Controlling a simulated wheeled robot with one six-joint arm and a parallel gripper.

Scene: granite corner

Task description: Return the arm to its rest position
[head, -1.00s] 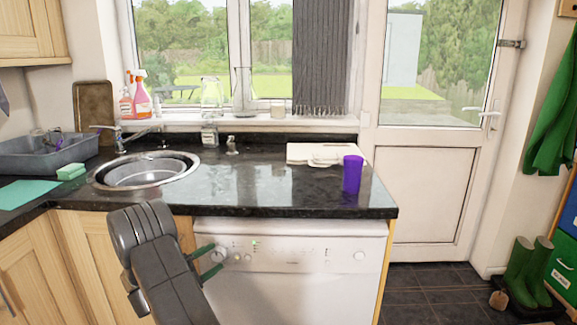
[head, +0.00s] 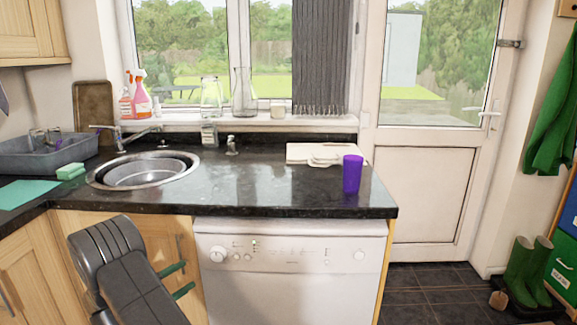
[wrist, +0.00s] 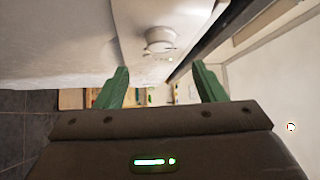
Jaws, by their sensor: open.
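My gripper (head: 180,280) shows at the lower left of the head view, in front of the wooden cupboard doors (head: 85,235) and below the counter edge. Its two green fingers are apart with nothing between them. My dark grey arm leads to it and covers part of the cupboards. In the wrist view the fingers (wrist: 160,88) also stand wide apart and empty, with a round white knob (wrist: 160,38) of the dishwasher beyond them.
The black counter (head: 260,190) has a round sink (head: 143,171), a purple cup (head: 352,174) near its right front corner, and white boards (head: 312,152). The white dishwasher (head: 290,280) is right of my gripper.

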